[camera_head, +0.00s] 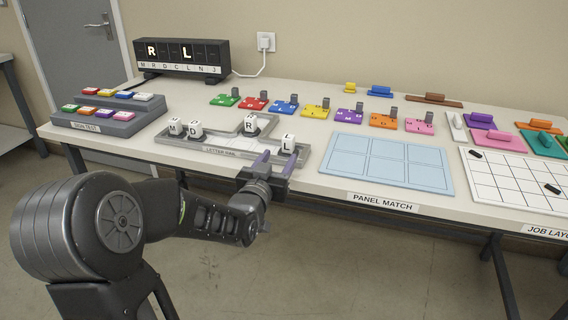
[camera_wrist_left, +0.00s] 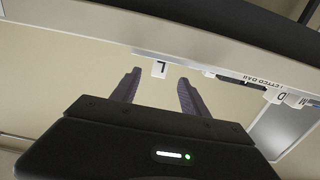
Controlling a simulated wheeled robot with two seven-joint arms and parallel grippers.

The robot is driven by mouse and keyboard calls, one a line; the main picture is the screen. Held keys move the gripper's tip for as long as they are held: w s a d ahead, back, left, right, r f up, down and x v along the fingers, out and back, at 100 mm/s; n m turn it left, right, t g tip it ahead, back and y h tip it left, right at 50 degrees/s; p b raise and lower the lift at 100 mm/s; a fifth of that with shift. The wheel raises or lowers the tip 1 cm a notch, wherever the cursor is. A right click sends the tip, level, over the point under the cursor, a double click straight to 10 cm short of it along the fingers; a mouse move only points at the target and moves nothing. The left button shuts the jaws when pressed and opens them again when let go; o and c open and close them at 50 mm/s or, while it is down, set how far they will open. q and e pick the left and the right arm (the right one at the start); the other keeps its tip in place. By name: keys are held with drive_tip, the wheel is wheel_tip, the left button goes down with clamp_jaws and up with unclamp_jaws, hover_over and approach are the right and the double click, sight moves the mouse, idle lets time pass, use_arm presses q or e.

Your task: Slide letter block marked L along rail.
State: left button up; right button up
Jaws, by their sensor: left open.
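The white letter block marked L (camera_head: 288,144) stands at the right end of the grey letter rail (camera_head: 225,152). The L block also shows in the left wrist view (camera_wrist_left: 160,68), ahead of and between the fingertips. My left gripper (camera_head: 273,165) is open and empty at the table's front edge, just in front of the L block; no contact can be made out. White blocks marked R (camera_head: 250,124) and D (camera_head: 195,129) and another white block (camera_head: 176,126) also sit on the rail. My right gripper is not in view.
A dark display (camera_head: 183,55) with lit letters R and L stands at the back left. A grey sign-test stand (camera_head: 95,122) is left of the rail. A light blue panel (camera_head: 385,160) lies to the right. Several coloured blocks line the table behind the rail.

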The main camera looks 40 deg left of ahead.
sight(287, 143)
use_arm(q)
drive_tip(key=shift+r, duration=0.2)
drive_tip(key=shift+s+r, duration=0.15)
drive_tip(key=shift+s, duration=0.1)
drive_tip(key=shift+w, duration=0.15)
drive_tip(key=shift+x, duration=3.8)
clamp_jaws()
